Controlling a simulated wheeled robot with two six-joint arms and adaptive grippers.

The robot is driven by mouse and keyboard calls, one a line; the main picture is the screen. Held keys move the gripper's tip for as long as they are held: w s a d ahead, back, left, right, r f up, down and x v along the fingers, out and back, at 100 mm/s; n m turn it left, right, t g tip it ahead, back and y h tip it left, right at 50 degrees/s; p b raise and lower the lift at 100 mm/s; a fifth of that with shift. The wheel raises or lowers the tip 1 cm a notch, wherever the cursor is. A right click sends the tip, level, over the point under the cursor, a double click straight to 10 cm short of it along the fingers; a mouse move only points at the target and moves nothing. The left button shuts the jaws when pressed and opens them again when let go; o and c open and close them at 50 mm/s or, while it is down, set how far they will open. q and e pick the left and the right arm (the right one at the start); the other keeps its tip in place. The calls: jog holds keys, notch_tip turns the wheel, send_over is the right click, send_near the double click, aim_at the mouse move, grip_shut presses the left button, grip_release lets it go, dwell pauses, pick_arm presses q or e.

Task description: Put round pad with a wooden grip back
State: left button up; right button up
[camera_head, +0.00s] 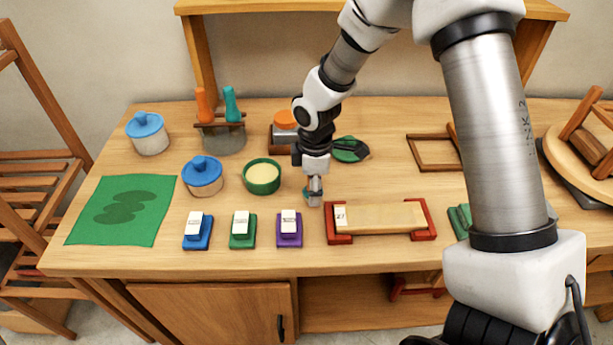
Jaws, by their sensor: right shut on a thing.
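My right gripper (314,192) points straight down over the middle of the table, left of the red-ended wooden holder. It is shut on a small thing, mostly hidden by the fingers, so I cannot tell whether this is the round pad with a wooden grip. A green round piece (346,148) with a dark part on it lies behind the gripper, partly hidden by my arm. An orange-topped thing (285,120) stands on a wooden base left of my arm. I cannot clearly pick out the round pad. My left gripper is out of view.
The red-ended holder (424,206) is close right of the gripper. A green bowl (262,187), blue-lidded jars (203,187) and three stamp-like blocks (289,239) stand left and in front. A green sheet (90,229) lies far left. A wooden frame (413,150) lies behind right.

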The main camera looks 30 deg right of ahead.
jog(key=w, duration=0.1)
jog(key=w+d, duration=0.1)
jog(key=w, duration=0.1)
jog(key=w+d+p, duration=0.1)
jog(key=w, duration=0.1)
jog(key=shift+w+d, duration=0.2)
notch_tip(320, 180, down, 4)
jog(key=shift+w+r+p, duration=0.15)
jog(key=shift+r+p, duration=0.1)
jog(key=shift+p, duration=0.25)
jog(key=shift+w+f, duration=0.1)
jog(key=shift+f, duration=0.15)
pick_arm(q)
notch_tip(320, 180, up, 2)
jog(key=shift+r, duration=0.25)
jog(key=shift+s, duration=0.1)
pick_arm(e)
jog(key=o, duration=0.9)
jog(key=shift+o, duration=1.1)
jog(key=shift+f, duration=0.1)
